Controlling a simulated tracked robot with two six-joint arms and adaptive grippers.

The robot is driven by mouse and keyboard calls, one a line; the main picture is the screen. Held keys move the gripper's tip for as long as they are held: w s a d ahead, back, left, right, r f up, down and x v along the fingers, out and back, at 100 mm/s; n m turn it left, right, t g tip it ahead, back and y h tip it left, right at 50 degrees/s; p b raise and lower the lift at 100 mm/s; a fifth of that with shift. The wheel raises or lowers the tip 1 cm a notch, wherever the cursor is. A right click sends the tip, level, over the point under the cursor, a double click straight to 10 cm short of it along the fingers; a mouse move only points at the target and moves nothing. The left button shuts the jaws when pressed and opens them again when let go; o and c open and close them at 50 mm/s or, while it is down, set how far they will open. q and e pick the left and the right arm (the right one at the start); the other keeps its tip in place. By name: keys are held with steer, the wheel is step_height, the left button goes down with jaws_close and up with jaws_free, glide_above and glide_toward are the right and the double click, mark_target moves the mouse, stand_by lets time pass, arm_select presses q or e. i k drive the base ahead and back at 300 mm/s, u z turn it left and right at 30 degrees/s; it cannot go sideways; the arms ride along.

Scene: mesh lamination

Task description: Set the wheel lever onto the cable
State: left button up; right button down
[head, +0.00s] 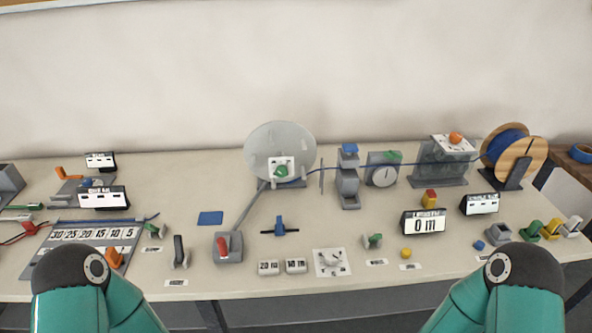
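A blue cable (440,163) runs left from a wooden spool (530,160) past a clear-fronted box (440,165) and a grey wheel unit with a round dial-like face (383,175). A green lever (391,155) sits on top of this unit, close to the cable; I cannot tell whether it touches it. The cable goes on past a grey block with a blue top (349,180) toward a large translucent disc (263,145). Both my teal arms show only at the bottom corners; neither gripper is in view.
A display reading 0 m (424,222) stands in front of the wheel unit, with a red and yellow piece (429,199) behind it. A grey base with a red lever (227,246), a blue clamp-like tool (280,227) and label blocks (269,268) lie at the front. Bare table remains between them.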

mark_target(376, 238)
steer(key=u, duration=0.85)
steer(key=k, duration=0.85)
steer(key=z, duration=0.75)
steer(key=i, duration=1)
